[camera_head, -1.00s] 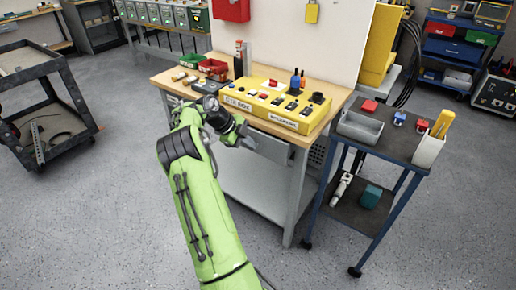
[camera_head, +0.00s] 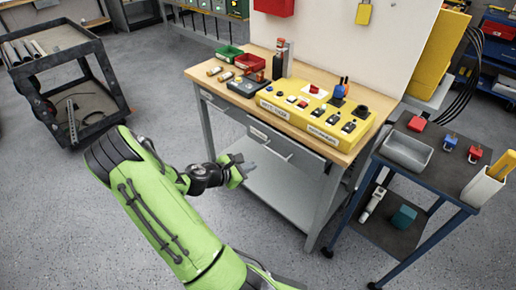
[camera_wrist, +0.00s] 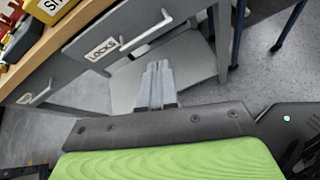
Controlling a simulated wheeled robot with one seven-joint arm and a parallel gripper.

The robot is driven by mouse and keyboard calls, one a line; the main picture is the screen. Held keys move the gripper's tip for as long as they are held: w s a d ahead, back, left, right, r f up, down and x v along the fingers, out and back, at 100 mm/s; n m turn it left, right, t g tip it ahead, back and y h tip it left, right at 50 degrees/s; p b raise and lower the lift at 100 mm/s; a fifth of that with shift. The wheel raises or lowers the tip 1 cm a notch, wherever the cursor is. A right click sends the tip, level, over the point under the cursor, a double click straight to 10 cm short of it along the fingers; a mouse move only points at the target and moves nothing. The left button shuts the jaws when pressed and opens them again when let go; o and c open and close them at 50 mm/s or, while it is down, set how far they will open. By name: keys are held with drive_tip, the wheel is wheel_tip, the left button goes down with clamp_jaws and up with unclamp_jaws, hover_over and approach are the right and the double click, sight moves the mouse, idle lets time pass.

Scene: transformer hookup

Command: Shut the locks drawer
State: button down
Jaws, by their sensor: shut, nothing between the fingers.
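The locks drawer (camera_wrist: 82,44) has a grey front with a "LOCKS" label and a bar handle (camera_wrist: 146,35) in the wrist view. In the head view it is the right drawer (camera_head: 284,149) under the bench top. My gripper (camera_head: 247,166) is shut and empty, in front of and below the drawer. In the wrist view its fingertips (camera_wrist: 157,66) point toward the area below the handle, apart from it as far as I can tell.
A second drawer (camera_head: 216,101) sits to the left under the workbench top (camera_head: 197,74). The bench carries a yellow switch panel (camera_head: 316,110) and small bins. A blue-framed cart (camera_head: 437,160) stands close on the right. A dark cart (camera_head: 62,76) is at left; open floor lies between.

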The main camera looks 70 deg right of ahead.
drive_tip(key=n, duration=0.4)
drive_tip(key=b, duration=0.3)
approach(284, 149)
wheel_tip(284, 149, down, 3)
drive_tip(key=s, duration=0.1)
drive_tip(key=shift+s+d+t, duration=0.1)
drive_tip(key=shift+d+t, duration=0.2)
drive_tip(key=shift+d, duration=0.1)
drive_tip(key=d, duration=0.1)
drive_tip(key=s+d+p, duration=0.1)
drive_tip(key=d, duration=0.2)
drive_tip(key=shift+s+d+r, duration=0.1)
drive_tip(key=shift+s+d, duration=0.05)
drive_tip(key=shift+s, duration=0.25)
drive_tip(key=shift+w, duration=0.1)
